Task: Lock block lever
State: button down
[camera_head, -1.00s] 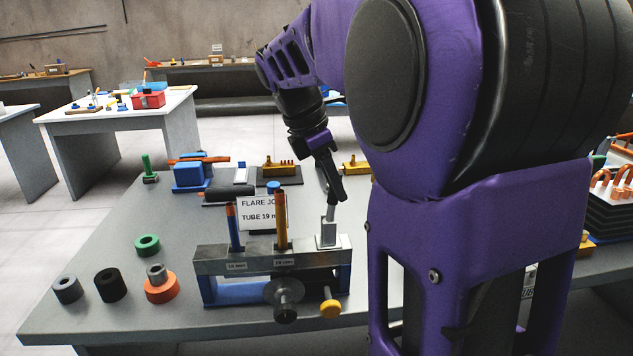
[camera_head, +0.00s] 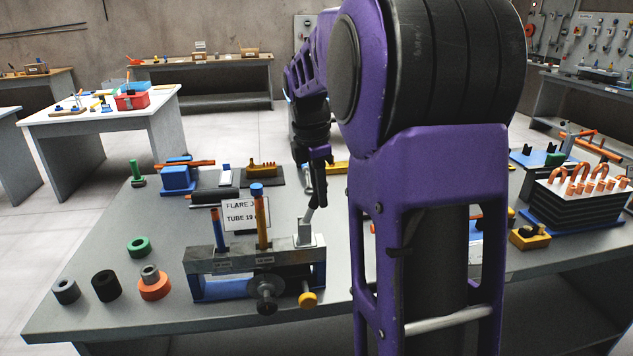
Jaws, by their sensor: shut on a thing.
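The clamping block (camera_head: 232,262), a grey bar on a blue base, stands near the front of the table with two tubes upright in it. Its lever (camera_head: 308,215) is a thin metal rod rising from a light metal mount (camera_head: 311,233) at the block's right end. The lever tilts slightly right toward its top. My gripper (camera_head: 318,203) comes down from above and is shut on the lever's upper end. The fingers hide the lever's tip. A black knob (camera_head: 267,294) and a yellow knob (camera_head: 307,300) sit on the block's front.
A sign (camera_head: 238,212) stands behind the block, partly hidden by a tube. Green, black, grey and orange rings (camera_head: 153,286) lie to the left. A rack of copper bends (camera_head: 580,200) stands at the right.

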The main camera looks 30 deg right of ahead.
jog(key=s+d+f+t+y+b, duration=0.1)
jog(key=d+f+t+y+b, duration=0.2)
jog(key=y, duration=0.8)
jog(key=shift+s+d+f+m+b, duration=0.3)
jog(key=shift+d+f+b, duration=0.9)
jog(key=shift+f+b, duration=0.7)
jog(key=shift+f+y, duration=0.15)
jog(key=shift+y, duration=0.15)
jog(key=c, duration=0.7)
grip_release()
jog(key=p+v, duration=0.1)
jog(key=v, duration=0.7)
jog(key=p+v, duration=0.2)
jog(key=v, duration=0.7)
jog(key=shift+s, duration=0.25)
